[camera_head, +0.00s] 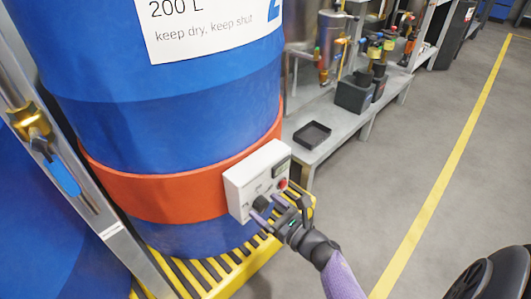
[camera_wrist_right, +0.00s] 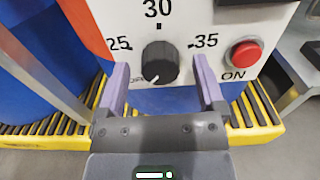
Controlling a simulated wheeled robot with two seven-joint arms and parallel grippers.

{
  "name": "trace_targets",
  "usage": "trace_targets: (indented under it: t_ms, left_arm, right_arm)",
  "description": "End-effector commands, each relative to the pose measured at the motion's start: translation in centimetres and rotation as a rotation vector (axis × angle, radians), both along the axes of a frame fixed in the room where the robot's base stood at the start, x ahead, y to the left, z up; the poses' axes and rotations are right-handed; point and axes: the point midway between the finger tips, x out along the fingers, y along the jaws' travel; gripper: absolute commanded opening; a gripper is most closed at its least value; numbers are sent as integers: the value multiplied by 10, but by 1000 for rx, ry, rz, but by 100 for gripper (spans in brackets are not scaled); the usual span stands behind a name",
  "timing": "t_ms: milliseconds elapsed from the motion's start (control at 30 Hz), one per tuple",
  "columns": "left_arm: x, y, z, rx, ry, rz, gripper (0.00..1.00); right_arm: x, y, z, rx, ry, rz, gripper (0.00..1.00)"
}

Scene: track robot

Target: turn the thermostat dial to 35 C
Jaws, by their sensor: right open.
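The thermostat is a white control box (camera_head: 250,180) on the orange band around a blue drum. Its black dial (camera_wrist_right: 160,62) shows in the right wrist view, with 25 at left, 30 above and 35 at right. A small white mark on the dial points down and slightly left, away from those numbers. In the head view the dial (camera_head: 261,203) is small and dark. My right gripper (camera_head: 270,209) is open in front of the box. In the wrist view its purple fingers (camera_wrist_right: 161,80) stand apart on either side of the dial, with a gap on each side. My left gripper is out of view.
A red button (camera_wrist_right: 244,54) marked ON sits right of the dial. The blue drum (camera_head: 170,130) stands on a yellow slatted platform (camera_head: 215,272). A metal post (camera_head: 85,195) is at left. A grey bench (camera_head: 320,150) with a black tray is behind. Open floor lies right.

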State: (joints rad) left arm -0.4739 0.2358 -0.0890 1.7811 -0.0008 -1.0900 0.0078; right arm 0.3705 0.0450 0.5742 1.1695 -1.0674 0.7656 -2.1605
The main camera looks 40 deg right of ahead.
Motion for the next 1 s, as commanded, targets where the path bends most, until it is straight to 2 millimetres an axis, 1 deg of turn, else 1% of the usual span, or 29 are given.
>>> trace_targets:
  t_ms: [100, 267, 300, 367, 400, 467, 500, 667, 700, 1000]
  left_arm:
    - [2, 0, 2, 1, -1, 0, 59]
    - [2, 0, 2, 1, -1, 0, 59]
    - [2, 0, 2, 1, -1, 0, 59]
    - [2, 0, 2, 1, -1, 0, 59]
    - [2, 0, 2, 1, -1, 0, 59]
    - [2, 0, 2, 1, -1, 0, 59]
    - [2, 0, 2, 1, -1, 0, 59]
    - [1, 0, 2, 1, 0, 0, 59]
    - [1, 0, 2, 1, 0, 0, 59]
    - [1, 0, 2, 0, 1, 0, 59]
  right_arm:
    - [3, 0, 0, 0, 0, -1, 88]
    - [3, 0, 1, 0, 0, -1, 88]
    - [3, 0, 1, 0, 0, -1, 79]
    - [3, 0, 1, 0, 0, -1, 66]
    - [3, 0, 1, 0, 0, -1, 58]
    - [3, 0, 1, 0, 0, -1, 45]
    - [3, 0, 0, 0, 0, -1, 37]
    - [3, 0, 0, 0, 0, -1, 3]
    - [3, 0, 0, 1, 0, -1, 0]
    - [2, -1, 0, 43, 4, -2, 0]
